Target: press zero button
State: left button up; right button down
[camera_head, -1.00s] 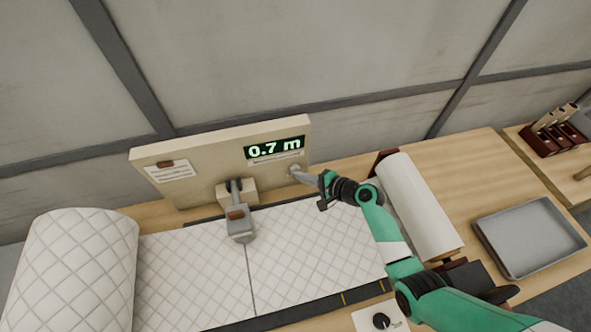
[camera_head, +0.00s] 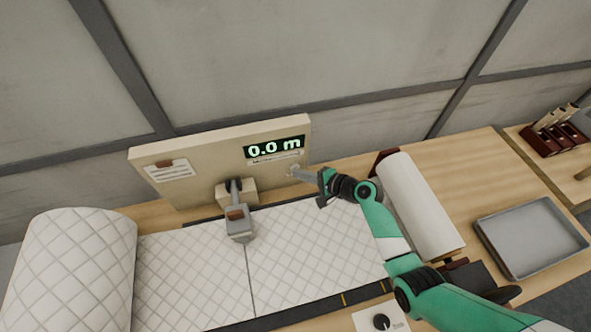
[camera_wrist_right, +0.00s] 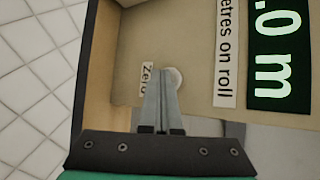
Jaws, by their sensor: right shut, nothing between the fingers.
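The zero button (camera_wrist_right: 177,78) is a round pale button on the beige panel, beside a small label reading "Zero" (camera_wrist_right: 147,80) in the right wrist view. My right gripper (camera_head: 294,173) is shut and empty, its fingertips at the button on the panel's lower right in the head view. In the right wrist view the fingertips (camera_wrist_right: 165,70) overlap the button's edge and partly cover it; I cannot tell how deep it is pressed. The display (camera_head: 274,148) on the beige panel (camera_head: 210,142) reads "0.0 m". My left gripper is not in view.
A grey-headed device (camera_head: 238,222) sits over the sheet. A white roll (camera_head: 420,205) lies right of my right gripper. A grey tray (camera_head: 530,237) is at far right.

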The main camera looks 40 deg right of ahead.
jog(key=shift+s+r, duration=0.1)
jog(key=shift+s+a+p, duration=0.4)
jog(key=shift+s+p, duration=0.3)
jog(key=s+a+p, duration=0.1)
jog(key=s, duration=0.1)
jog(key=s+a+p, duration=0.1)
jog(key=s+p, duration=0.1)
jog(key=shift+s+a, duration=0.2)
dwell(0.3)
